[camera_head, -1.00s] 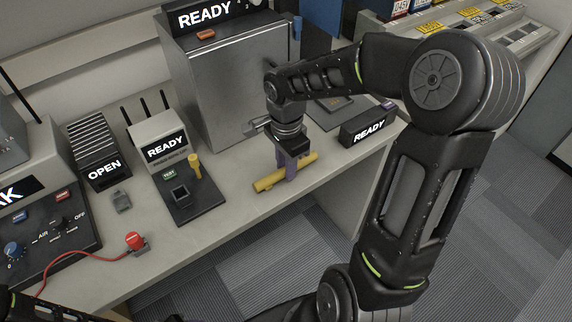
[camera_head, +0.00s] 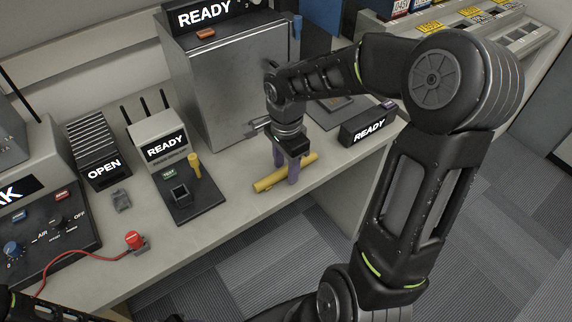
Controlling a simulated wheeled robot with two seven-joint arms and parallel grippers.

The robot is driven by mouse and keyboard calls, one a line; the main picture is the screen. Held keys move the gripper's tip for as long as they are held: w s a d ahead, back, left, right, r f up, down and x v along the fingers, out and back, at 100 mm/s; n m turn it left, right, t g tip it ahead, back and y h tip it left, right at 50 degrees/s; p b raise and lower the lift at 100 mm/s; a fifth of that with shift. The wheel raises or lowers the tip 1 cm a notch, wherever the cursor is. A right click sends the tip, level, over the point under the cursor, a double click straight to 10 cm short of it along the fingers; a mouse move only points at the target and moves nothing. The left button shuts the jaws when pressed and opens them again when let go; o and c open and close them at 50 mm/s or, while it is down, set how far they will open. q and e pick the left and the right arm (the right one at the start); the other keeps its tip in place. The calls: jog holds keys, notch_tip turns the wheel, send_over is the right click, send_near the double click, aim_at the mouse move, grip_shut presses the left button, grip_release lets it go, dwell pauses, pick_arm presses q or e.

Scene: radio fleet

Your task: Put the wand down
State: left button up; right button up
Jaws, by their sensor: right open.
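The wand, a yellow rod (camera_head: 268,184), lies on the bench top near its front edge, slanting up to the right. My right gripper (camera_head: 287,176) points down over the rod, its purple fingers apart on either side of it. The jaws are open, and the fingers hide part of the rod's middle. My left gripper is not in view; only a dark piece of my left arm shows at the lower left corner.
A metal cabinet (camera_head: 228,85) marked READY stands behind my right gripper. A small READY box (camera_head: 368,126) sits to the right. A READY tester (camera_head: 160,140) with a yellow-topped post (camera_head: 195,166) stands left. A red plug (camera_head: 134,240) and its cord lie front left.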

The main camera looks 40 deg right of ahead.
aim_at(286, 168)
notch_tip(286, 168, up, 12)
dwell(0.5)
dwell(0.5)
